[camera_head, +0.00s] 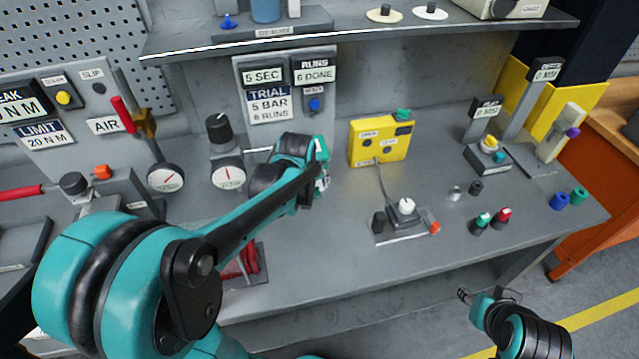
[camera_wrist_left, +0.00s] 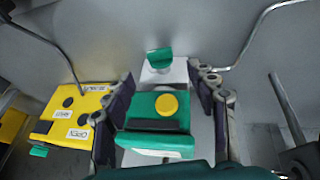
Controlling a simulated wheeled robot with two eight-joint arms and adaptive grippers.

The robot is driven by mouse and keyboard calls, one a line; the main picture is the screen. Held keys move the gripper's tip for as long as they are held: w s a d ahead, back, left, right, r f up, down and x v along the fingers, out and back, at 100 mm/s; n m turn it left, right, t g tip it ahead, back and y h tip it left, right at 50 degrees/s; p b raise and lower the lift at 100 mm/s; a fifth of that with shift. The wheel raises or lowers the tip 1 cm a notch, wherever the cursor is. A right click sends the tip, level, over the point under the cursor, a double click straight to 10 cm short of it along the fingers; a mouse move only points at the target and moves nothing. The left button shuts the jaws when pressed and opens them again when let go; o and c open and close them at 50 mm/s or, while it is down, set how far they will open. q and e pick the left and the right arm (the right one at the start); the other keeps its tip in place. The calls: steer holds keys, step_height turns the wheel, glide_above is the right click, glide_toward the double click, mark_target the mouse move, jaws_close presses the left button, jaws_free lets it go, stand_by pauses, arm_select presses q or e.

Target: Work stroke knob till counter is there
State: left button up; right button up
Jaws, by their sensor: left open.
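A green block with a round yellow knob (camera_wrist_left: 166,105) stands between the spread fingers of my left gripper (camera_wrist_left: 162,76) in the left wrist view. A white part with a green tab (camera_wrist_left: 158,58) lies just beyond it. In the head view my left gripper (camera_head: 322,178) is left of the yellow box, and my arm hides most of the green block. I cannot tell whether the fingers touch it. The runs counter (camera_head: 314,75) on the back panel reads 6 DONE. The trial card (camera_head: 269,106) below shows 5 BAR and what looks like 8 RUNS. My right gripper (camera_head: 488,293) is low at the right front, its jaws unclear.
The yellow box (camera_head: 381,143) stands beside the green block, with a cable running to a small plate with a white knob (camera_head: 406,205). Gauges (camera_head: 228,176) stand left of my left arm. Coloured pegs (camera_head: 482,221) stand at the right.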

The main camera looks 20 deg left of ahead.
mark_target(313, 194)
arm_select(q)
steer(key=b+x, duration=0.2)
steer(key=x, duration=0.4)
steer(key=shift+w+a+f, duration=0.1)
steer(key=shift+w+f, duration=0.1)
steer(key=shift+f, duration=0.15)
